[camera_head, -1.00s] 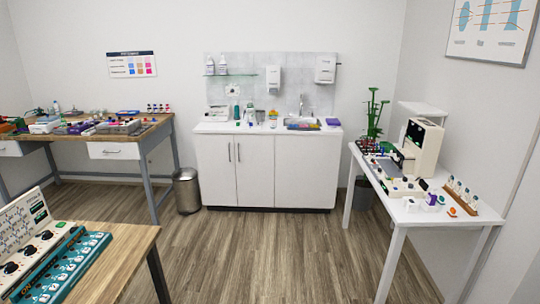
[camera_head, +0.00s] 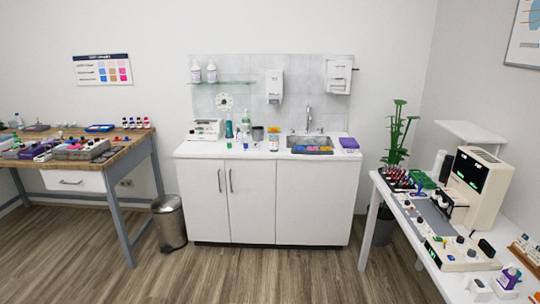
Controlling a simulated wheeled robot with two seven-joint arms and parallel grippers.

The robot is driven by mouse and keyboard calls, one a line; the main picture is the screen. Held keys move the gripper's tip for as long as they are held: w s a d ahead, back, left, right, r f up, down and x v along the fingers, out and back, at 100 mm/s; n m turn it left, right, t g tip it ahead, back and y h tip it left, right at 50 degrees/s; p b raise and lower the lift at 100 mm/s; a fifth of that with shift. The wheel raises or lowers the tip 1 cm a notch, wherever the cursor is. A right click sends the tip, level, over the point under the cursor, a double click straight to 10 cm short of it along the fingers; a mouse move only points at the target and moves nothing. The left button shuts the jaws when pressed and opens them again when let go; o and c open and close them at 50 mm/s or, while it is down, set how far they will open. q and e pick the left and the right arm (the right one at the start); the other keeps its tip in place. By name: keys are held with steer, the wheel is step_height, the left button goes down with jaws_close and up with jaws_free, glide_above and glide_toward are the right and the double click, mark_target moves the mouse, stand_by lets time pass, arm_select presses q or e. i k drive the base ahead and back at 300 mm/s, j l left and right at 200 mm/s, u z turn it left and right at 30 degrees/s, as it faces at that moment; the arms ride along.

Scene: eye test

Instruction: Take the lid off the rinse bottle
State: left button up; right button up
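Several small bottles and containers stand on the white counter at the back, too small for me to tell which is the rinse bottle. Two white bottles (camera_head: 211,71) also stand on the glass shelf above. Neither of my grippers is in view.
A metal bin (camera_head: 169,222) stands left of the cabinet. A wooden bench is at left, a white table (camera_head: 446,286) at right. The floor (camera_head: 270,275) ahead is clear.

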mark_target(273, 137)
steer(key=i, duration=1.8)
steer(key=i+j+z, duration=0.1)
steer(key=i, duration=1.75)
